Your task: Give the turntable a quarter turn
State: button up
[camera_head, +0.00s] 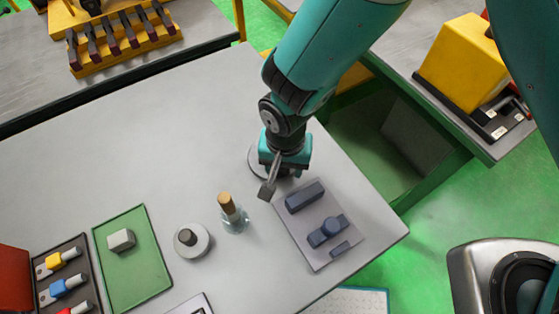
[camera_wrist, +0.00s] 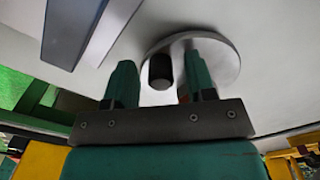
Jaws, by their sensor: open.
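A round pale disc (camera_head: 252,160) lies on the grey table, mostly hidden behind my gripper (camera_head: 286,168) in the head view. In the wrist view the disc (camera_wrist: 220,62) shows with a dark upright post (camera_wrist: 161,68) on it. My gripper (camera_wrist: 161,80) is open there, and its two teal fingers appear on either side of the post with gaps to each. I cannot tell how deep the fingers reach around it. A second round disc with a dark knob (camera_head: 193,241) stands on the table to the lower left in the head view.
A grey paddle-like piece (camera_head: 268,188) sticks out by my gripper. A grey plate with dark blue blocks (camera_head: 318,258) lies close to the right. The table's upper left is clear.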

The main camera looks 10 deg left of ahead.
jog(key=c, duration=0.9)
jog(key=shift+a, duration=0.4)
jog(key=shift+d, duration=0.4)
